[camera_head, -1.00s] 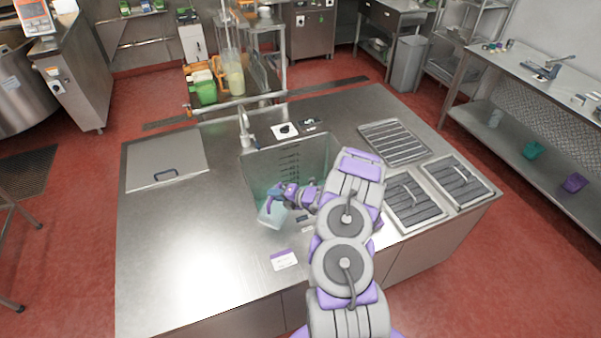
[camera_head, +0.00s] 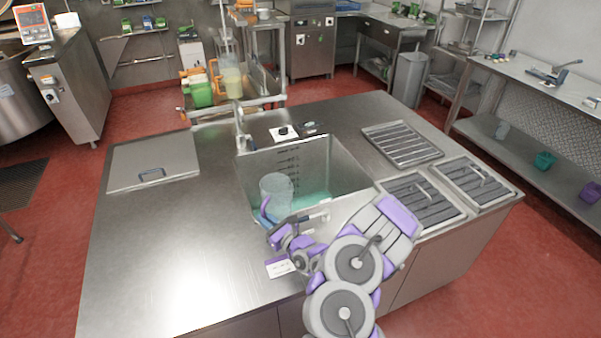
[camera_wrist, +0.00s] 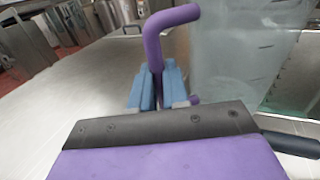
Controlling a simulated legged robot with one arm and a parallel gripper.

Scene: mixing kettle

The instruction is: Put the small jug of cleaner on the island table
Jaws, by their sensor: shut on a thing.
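A clear jug (camera_head: 276,188) with a purple handle (camera_wrist: 153,48) is upright at the left front corner of the sink in the island table (camera_head: 165,235). In the wrist view the jug body (camera_wrist: 235,55) is just right of my fingers. My gripper (camera_head: 268,222) is shut on the handle, its blue fingers (camera_wrist: 156,92) either side of it. I cannot tell whether the jug's base touches the rim or hangs above it, nor how full it is.
The sink (camera_head: 325,165) holds greenish liquid. A faucet (camera_head: 241,130) stands behind it. A flat lid (camera_head: 153,160) lies back left; slatted grates (camera_head: 402,145) lie right. A label card (camera_head: 279,268) lies in front.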

